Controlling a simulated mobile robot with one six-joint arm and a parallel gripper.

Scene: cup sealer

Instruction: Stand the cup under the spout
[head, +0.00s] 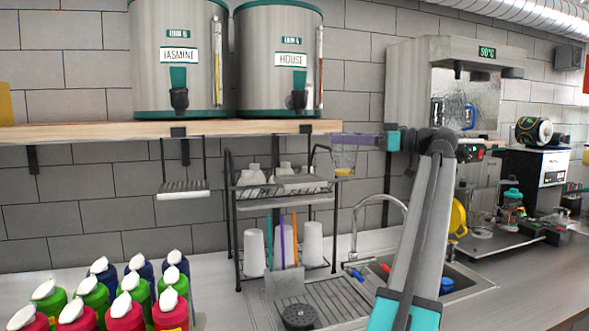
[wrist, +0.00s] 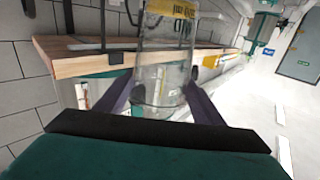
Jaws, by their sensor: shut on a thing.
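My gripper (head: 355,141) is shut on a clear cup (head: 344,158) just right of the shelf's right end in the head view. The cup has a yellow patch low on it there. In the wrist view the see-through cup (wrist: 163,72) sits between my purple fingers (wrist: 163,103), with a yellow band toward the top of the picture. Two steel urns stand on the shelf, marked Jasmine (head: 155,85) and House (head: 262,85). Each has a black spout, the Jasmine spout (head: 179,98) and the House spout (head: 298,99). A slatted drip tray (head: 182,190) hangs below the Jasmine spout.
The wooden shelf (head: 90,131) runs left of my gripper. A black wire rack (head: 237,228) with cups and bottles stands below it. Several coloured bottles (head: 90,295) stand at the lower left. A sink with a curved tap (head: 380,198) lies behind my arm.

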